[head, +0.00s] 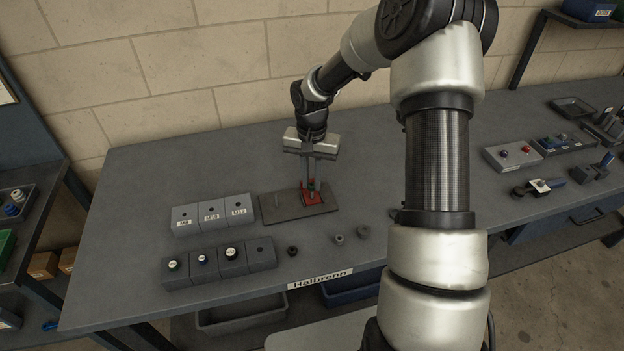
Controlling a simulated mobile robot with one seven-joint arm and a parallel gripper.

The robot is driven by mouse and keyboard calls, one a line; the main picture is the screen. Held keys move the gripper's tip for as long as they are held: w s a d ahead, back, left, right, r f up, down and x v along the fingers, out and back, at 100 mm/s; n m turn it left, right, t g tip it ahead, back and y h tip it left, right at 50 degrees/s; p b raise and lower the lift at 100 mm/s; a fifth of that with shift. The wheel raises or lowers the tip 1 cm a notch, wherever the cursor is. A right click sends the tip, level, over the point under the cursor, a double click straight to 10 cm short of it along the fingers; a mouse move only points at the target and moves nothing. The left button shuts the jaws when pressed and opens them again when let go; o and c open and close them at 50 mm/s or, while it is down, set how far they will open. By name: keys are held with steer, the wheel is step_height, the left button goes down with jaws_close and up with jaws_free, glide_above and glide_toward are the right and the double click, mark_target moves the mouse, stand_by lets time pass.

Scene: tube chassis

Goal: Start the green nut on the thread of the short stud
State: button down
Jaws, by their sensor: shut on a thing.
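My gripper (312,182) points straight down over the right part of a dark base plate (292,213). Its fingers are shut on the green nut (312,185), a small green spot between the fingertips, just above a red square patch (313,198) on the plate. A stud beneath the nut is hidden or too small to make out, so I cannot tell whether the nut touches a thread. A thin grey stud (277,200) stands upright on the left part of the plate, clear of my gripper.
Labelled grey blocks (212,214) stand left of the plate. A front row of blocks (219,264) holds small coloured parts. Several loose dark and grey nuts (339,239) lie near the front edge. Trays and tools (515,155) are at the right. Bench behind the plate is clear.

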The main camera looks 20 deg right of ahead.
steer(key=shift+f, duration=0.2)
steer(key=shift+f+b, duration=1.25)
steer(key=shift+f, duration=0.05)
steer(key=c, duration=1.6)
jaws_free()
steer(key=shift+r, duration=0.1)
step_height(320, 180, up, 17)
steer(key=shift+r+p, duration=0.15)
steer(key=shift+p, duration=0.35)
